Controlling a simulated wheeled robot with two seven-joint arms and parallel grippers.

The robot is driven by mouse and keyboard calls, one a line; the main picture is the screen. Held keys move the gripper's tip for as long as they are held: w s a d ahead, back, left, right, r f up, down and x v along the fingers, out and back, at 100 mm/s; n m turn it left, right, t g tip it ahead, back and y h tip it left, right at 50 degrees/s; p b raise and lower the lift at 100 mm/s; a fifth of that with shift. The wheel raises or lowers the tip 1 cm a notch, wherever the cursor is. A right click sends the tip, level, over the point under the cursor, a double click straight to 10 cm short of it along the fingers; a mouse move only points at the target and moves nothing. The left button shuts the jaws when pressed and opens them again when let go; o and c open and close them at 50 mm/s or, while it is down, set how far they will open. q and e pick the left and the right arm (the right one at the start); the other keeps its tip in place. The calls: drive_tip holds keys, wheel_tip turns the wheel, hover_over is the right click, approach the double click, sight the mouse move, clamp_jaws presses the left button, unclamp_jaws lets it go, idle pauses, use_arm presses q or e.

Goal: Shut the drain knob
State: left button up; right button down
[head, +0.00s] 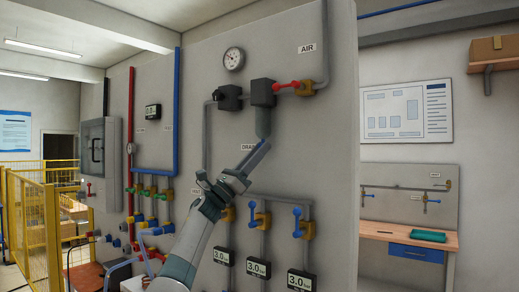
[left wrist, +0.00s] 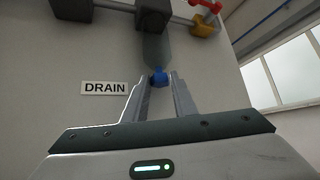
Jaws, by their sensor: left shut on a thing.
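The drain knob (left wrist: 158,78) is small and blue, at the bottom of a grey bowl (left wrist: 157,50) under a dark block (head: 263,93). The bowl also shows in the head view (head: 263,123). A DRAIN label (left wrist: 105,88) is on the wall panel just left of the knob. My left gripper (head: 258,150) reaches up to the bowl's lower end. In the left wrist view its fingers (left wrist: 158,84) are on either side of the knob and shut on it. The knob's lower part is hidden between the fingers. My right gripper is not in view.
A red-handled valve (head: 289,85) is to the upper right, under the AIR label. A gauge (head: 233,59) is above. Blue-handled valves (head: 260,215) and several digital displays (head: 258,268) are below, near my arm. A bench (head: 385,234) stands at the right.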

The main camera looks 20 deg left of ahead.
use_arm(q)
drive_tip(key=shift+m+g+h+p, duration=0.3)
drive_tip(key=shift+m+g+h, duration=0.1)
drive_tip(key=shift+g+h, duration=0.25)
drive_tip(key=o, duration=0.8)
drive_tip(key=shift+c, duration=0.2)
drive_tip(key=shift+f, duration=0.1)
